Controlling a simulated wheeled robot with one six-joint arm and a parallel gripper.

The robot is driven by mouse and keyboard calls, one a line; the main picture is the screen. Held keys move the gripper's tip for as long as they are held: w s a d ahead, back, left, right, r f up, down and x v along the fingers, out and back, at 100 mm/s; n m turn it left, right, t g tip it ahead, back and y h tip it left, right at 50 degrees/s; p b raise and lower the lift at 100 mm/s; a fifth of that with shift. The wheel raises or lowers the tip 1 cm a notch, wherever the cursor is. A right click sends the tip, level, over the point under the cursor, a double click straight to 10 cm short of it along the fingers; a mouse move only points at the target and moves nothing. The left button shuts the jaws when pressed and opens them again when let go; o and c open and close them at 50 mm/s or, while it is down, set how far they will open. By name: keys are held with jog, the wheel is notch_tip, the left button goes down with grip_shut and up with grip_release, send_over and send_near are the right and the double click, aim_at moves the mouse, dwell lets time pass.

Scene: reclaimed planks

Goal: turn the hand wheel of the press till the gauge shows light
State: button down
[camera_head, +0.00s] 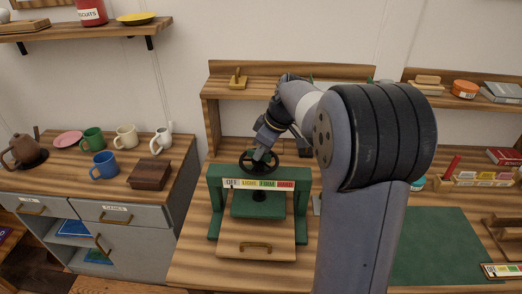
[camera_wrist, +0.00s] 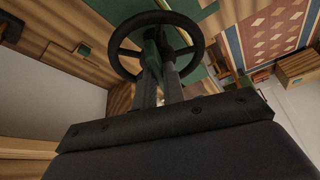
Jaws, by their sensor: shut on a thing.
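The press (camera_head: 214,208) is a green frame on the wooden bench, with a green plate under its crossbar. Its dark hand wheel (camera_head: 246,166) sits on top. The gauge strip (camera_head: 258,184) on the crossbar reads OFF, LIGHT, FIRM and HARD in coloured fields; which field is indicated is too small to tell. My gripper (camera_head: 262,155) reaches down to the wheel from the upper right. In the wrist view, its two fingers (camera_wrist: 160,72) are closed at the wheel (camera_wrist: 118,38), inside its ring. The fingers partly hide the hub and spokes.
A wooden drawer or board with a brass handle (camera_head: 256,246) lies at the press's front. A green mat (camera_head: 437,245) is to the right. Several mugs and a brown box (camera_head: 150,174) stand on the left cabinet. My arm hides the bench's middle.

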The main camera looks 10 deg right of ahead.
jog(key=m+t+h, duration=0.1)
jog(key=m, duration=0.2)
jog(key=shift+s+a, duration=0.1)
jog(key=shift+m+t+h, duration=0.3)
jog(key=shift+m+h, duration=0.4)
jog(key=shift+m, duration=1.3)
jog(key=c, duration=1.5)
grip_release()
jog(key=shift+r, duration=0.15)
jog(key=a+v, duration=0.1)
jog(key=v, duration=0.9)
jog(key=shift+d+r, duration=0.3)
jog(key=shift+d, duration=0.15)
jog(key=shift+s, duration=0.15)
